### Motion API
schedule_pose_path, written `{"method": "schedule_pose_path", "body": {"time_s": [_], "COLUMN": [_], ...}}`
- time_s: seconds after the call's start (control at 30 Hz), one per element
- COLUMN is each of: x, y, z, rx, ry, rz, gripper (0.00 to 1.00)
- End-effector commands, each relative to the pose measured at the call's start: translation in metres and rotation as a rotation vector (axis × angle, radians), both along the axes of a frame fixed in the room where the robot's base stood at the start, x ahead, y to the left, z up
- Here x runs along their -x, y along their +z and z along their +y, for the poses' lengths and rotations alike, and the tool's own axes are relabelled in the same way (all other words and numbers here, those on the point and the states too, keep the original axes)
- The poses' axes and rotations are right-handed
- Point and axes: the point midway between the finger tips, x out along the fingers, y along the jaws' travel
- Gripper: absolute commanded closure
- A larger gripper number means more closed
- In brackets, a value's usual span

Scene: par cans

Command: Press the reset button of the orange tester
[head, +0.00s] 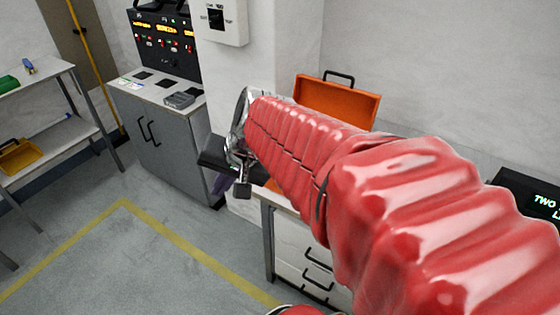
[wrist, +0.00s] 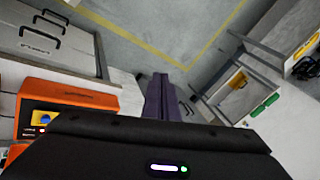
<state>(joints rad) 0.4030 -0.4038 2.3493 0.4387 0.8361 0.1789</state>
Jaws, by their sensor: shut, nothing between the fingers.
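The orange tester (head: 338,100) stands on the drawer bench, its lid raised and its front hidden behind my red-sleeved arm in the head view. I cannot make out which part is the reset button. My gripper (wrist: 161,76) shows dark purple fingers, shut and empty, pointing out over the floor, to the right of the tester and apart from it. In the head view its fingers are partly visible, left of the bench.
A grey cabinet (head: 165,135) carries a black panel (head: 165,42) with lit indicators. A wall box (head: 220,20) hangs beside it. A shelf table (head: 50,85) with a yellow tray (head: 20,155) stands at left. A black display (head: 530,195) is at right. Floor inside the yellow line is clear.

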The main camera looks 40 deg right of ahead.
Motion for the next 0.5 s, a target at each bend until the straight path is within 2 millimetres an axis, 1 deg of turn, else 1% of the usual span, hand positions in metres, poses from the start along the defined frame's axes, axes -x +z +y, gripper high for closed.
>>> {"method": "schedule_pose_path", "body": {"time_s": [0.03, 0.1, 0.17, 0.27, 0.3, 0.37, 0.4, 0.47, 0.5], "x": [-0.009, -0.021, -0.03, -0.043, -0.048, -0.054, -0.056, -0.059, -0.06], "y": [-0.004, -0.007, -0.01, -0.016, -0.019, -0.023, -0.026, -0.031, -0.036], "z": [-0.015, -0.035, -0.053, -0.087, -0.102, -0.125, -0.141, -0.167, -0.185], "rx": [-0.053, -0.127, -0.189, -0.291, -0.333, -0.394, -0.434, -0.497, -0.538], "ry": [-0.083, -0.195, -0.291, -0.453, -0.519, -0.618, -0.685, -0.785, -0.852], "rz": [0.006, 0.004, -0.001, -0.011, -0.016, -0.027, -0.034, -0.049, -0.058], "gripper": [1.0, 1.0, 1.0, 1.0, 1.0, 1.0, 1.0, 1.0, 1.0]}}
